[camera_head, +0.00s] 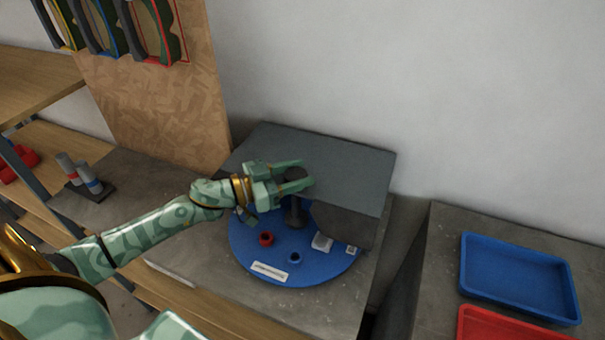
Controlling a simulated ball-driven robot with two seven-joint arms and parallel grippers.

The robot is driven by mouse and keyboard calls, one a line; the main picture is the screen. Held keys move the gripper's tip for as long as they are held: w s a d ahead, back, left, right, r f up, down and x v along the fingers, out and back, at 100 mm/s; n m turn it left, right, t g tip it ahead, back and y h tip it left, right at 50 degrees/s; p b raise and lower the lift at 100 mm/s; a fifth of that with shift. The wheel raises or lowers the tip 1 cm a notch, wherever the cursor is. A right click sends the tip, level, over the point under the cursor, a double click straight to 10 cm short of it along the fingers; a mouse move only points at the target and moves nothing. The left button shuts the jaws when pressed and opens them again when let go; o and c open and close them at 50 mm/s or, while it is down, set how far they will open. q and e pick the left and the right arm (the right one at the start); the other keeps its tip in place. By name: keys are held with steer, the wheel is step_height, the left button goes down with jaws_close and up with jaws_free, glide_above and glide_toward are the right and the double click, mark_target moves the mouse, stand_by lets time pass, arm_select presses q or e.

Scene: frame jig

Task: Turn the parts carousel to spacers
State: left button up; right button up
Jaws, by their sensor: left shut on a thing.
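The parts carousel is a round blue turntable (245,255) on a grey bench, with a dark knob on a post (295,212) at its middle. My left gripper (296,181) reaches in from the left and is shut on the knob at the top of the post. A red part (266,239), a small dark blue ring (294,258) and a white block (321,241) sit on the turntable. A white label (270,272) lies at its front edge; its text is too small to read. My right gripper is not in view.
A grey cover (350,175) hides the back of the turntable. A blue tray (520,278) and a red tray (500,327) stand on a separate bench at the right. A brown board (150,105) with hanging frames stands at the back left. Grey and coloured cylinders (80,175) stand left.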

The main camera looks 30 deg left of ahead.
arm_select(q)
steer(key=o, duration=1.4)
steer(key=shift+s, duration=0.1)
steer(key=v, duration=1.6)
steer(key=shift+a+p, duration=0.15)
steer(key=shift+p, duration=0.15)
steer(key=shift+f, duration=0.1)
